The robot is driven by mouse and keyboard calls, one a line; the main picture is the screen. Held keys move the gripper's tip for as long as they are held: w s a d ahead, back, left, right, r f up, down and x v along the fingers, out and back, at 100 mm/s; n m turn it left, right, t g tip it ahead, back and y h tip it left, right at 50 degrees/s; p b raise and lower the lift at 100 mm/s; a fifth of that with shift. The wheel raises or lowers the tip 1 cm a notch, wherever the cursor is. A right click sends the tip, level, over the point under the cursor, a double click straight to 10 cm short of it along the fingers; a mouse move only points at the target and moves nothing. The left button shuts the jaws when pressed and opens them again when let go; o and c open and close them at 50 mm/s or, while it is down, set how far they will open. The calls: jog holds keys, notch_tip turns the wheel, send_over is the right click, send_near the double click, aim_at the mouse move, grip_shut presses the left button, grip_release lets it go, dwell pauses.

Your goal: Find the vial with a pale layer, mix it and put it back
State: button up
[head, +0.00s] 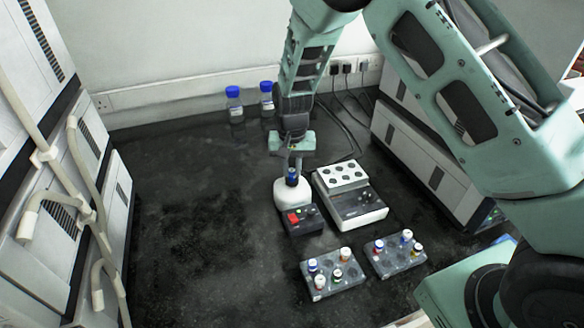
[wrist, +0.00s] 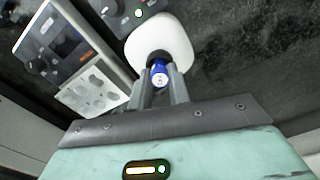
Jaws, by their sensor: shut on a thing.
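My gripper (head: 293,170) is shut on a blue-capped vial (head: 292,177). In the wrist view the vial's blue cap (wrist: 159,74) sits between the two fingers. The vial is over the dark cup of a white rounded vortex mixer (head: 287,193), which also shows in the wrist view (wrist: 176,35). I cannot tell whether its base touches the cup. The vial's body and its layers are hidden.
Two blue-capped bottles (head: 250,100) stand at the back. Instrument stacks flank both sides. The left bench is clear.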

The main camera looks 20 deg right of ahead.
aim_at(292, 170)
jog(key=shift+r, duration=0.15)
jog(key=shift+r+p, duration=2.5)
jog(key=shift+r, duration=0.4)
